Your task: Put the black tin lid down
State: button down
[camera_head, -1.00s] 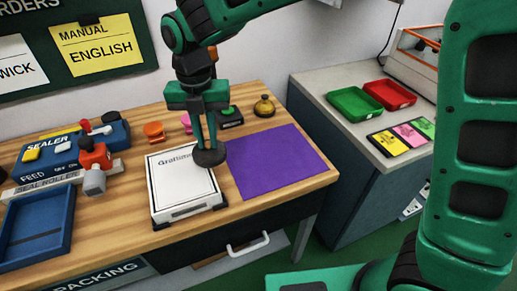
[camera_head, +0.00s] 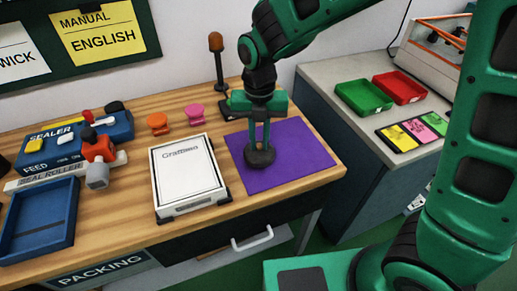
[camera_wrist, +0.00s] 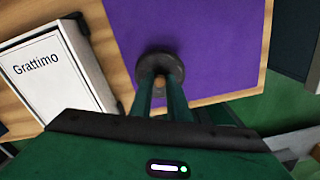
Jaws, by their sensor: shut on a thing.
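The black tin lid (camera_head: 259,160) is round and dark, with a small brownish knob in its middle. My gripper (camera_head: 260,146) points down and is shut on this knob. The lid is over the left part of the purple mat (camera_head: 300,150); I cannot tell whether it touches the mat. In the wrist view the lid (camera_wrist: 174,63) lies between the tips of my gripper (camera_wrist: 160,86), with purple mat around most of it.
A white Grattimo box (camera_head: 188,180) stands just left of the mat. Orange (camera_head: 157,123) and pink (camera_head: 195,114) items and a post with a brown top (camera_head: 216,42) stand behind. A blue tray (camera_head: 38,222) and a sealer (camera_head: 70,145) are left. The mat's right side is clear.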

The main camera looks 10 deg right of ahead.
aim_at(260, 145)
jog(key=shift+d+f, duration=0.15)
jog(key=shift+f, duration=1.95)
jog(key=c, duration=1.7)
grip_release()
notch_tip(260, 145, up, 12)
jog(key=shift+r, duration=0.1)
